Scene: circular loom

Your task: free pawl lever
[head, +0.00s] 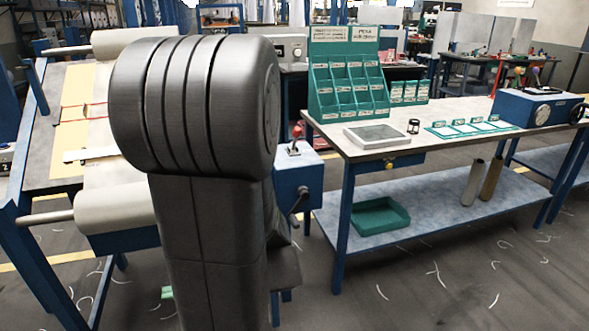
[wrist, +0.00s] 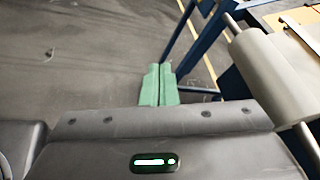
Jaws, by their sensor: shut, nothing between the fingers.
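In the head view a small lever with a red knob (head: 297,131) stands on a blue box (head: 297,182) beside the loom. A dark crank handle (head: 298,204) is on the side of that box. I cannot tell for sure which part is the pawl lever. My gripper (wrist: 160,70) shows in the wrist view with its two green fingers together, shut and empty. It points over bare floor, left of the loom's blue frame, and touches nothing. In the head view my own arm covers the centre and hides part of the loom.
The loom has pale rollers (head: 118,207) and a sloped panel (head: 72,110) at the left. A workbench (head: 440,133) at the right carries a green bin rack (head: 347,80) and a blue device (head: 536,107). Its lower shelf holds a green tray (head: 380,217). Scraps litter the open floor.

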